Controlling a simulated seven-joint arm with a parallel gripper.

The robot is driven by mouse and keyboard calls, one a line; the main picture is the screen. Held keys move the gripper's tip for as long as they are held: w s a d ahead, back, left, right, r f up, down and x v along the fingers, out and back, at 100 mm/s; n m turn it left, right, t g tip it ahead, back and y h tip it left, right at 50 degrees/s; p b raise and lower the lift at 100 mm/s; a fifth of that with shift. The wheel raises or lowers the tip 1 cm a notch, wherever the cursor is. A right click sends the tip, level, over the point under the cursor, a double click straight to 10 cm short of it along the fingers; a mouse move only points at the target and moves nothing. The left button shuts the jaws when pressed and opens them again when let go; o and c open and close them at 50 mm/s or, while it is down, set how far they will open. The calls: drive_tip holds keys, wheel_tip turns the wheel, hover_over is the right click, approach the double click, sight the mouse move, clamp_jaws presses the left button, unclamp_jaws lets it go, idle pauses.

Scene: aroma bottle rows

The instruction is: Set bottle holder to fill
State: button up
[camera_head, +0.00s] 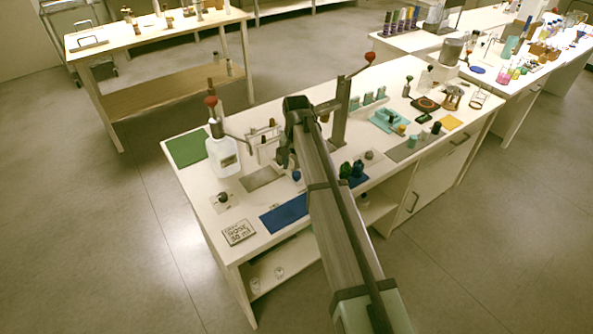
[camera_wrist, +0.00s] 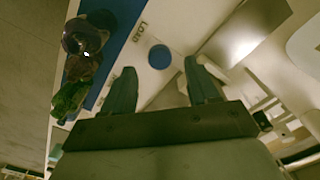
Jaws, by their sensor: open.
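A round blue knob-like piece (camera_wrist: 160,57) shows in the wrist view, on a white surface beside a printed LOAD label (camera_wrist: 140,32). I take it as part of the bottle holder, but cannot tell for sure. A small blue piece (camera_head: 297,176) also shows in the head view, just below my gripper (camera_head: 286,158). In the wrist view my gripper (camera_wrist: 160,66) is open and empty, with one finger on each side of the blue piece in the picture. I cannot tell the height gap. My arm hides part of the bench in the head view.
Dark green and blue bottles (camera_head: 352,170) stand right of my arm. A blue mat (camera_head: 284,213), a metal plate (camera_head: 262,178) and a large white jug (camera_head: 222,153) are to the left. An upright post (camera_head: 340,115) stands close behind my arm.

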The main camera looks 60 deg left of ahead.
sight(297, 173)
drive_tip(key=shift+f, duration=1.75)
clamp_jaws()
